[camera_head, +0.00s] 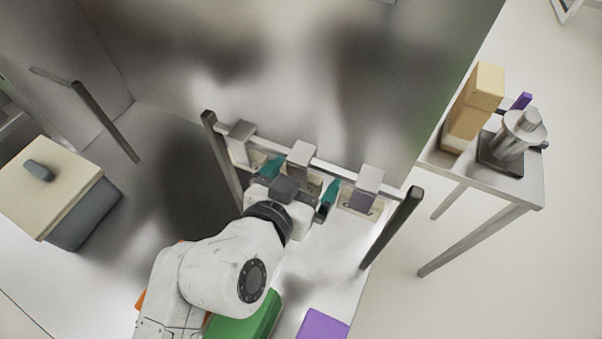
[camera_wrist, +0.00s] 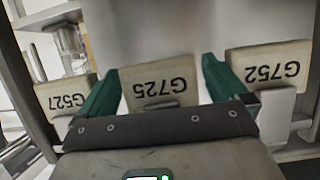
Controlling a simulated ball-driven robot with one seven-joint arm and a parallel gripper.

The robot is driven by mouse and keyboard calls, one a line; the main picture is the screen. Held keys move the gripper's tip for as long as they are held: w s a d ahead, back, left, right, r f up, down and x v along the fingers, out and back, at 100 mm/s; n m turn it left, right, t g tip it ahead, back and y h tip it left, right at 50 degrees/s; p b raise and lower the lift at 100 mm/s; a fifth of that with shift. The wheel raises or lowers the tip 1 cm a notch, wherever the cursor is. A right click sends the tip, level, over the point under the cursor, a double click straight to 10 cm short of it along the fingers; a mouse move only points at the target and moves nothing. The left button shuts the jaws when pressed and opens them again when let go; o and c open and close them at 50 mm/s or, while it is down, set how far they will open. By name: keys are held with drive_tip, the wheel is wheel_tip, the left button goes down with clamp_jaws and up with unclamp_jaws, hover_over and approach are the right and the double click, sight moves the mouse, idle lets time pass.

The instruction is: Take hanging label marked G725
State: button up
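The label marked G725 (camera_wrist: 160,84) hangs in the middle of the wrist view, its text upside down, between two other labels. The G527 label (camera_wrist: 66,96) hangs on the left and the G752 label (camera_wrist: 270,66) on the right. In the head view they hang from square clips on a metal rail (camera_head: 330,170); the middle clip (camera_head: 301,153) is in front of my gripper. My gripper (camera_head: 299,182) has its teal fingers spread wide. In the wrist view the open fingers (camera_wrist: 158,88) stand on either side of the G725 label, with visible gaps. Whether the tips reach past it is unclear.
The rail's right post (camera_head: 392,228) and left post (camera_head: 222,160) flank my arm. A shiny panel stands behind. A lidded bin (camera_head: 82,215) is at left; green (camera_head: 245,318) and purple (camera_head: 323,325) objects are in front. A side table (camera_head: 520,185) at right holds a tan box (camera_head: 473,110).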

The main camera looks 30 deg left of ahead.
drive_tip(key=c, duration=0.8)
drive_tip(key=shift+r, duration=0.1)
drive_tip(key=shift+r, duration=0.5)
drive_tip(key=shift+s+r, duration=0.1)
drive_tip(key=shift+s, duration=0.25)
drive_tip(key=s+b, duration=0.1)
drive_tip(key=s, duration=0.4)
drive_tip(key=s+b, duration=0.2)
drive_tip(key=s, duration=0.3)
drive_tip(key=s+b, duration=0.2)
drive_tip(key=s, duration=0.3)
drive_tip(key=shift+s+d, duration=0.4)
drive_tip(key=shift+s+b, duration=0.35)
drive_tip(key=shift+s, duration=0.3)
drive_tip(key=shift+s+d+r+p, duration=0.1)
drive_tip(key=shift+s+r+p, duration=0.05)
drive_tip(key=shift+r+p, duration=0.25)
drive_tip(key=shift+p, duration=0.3)
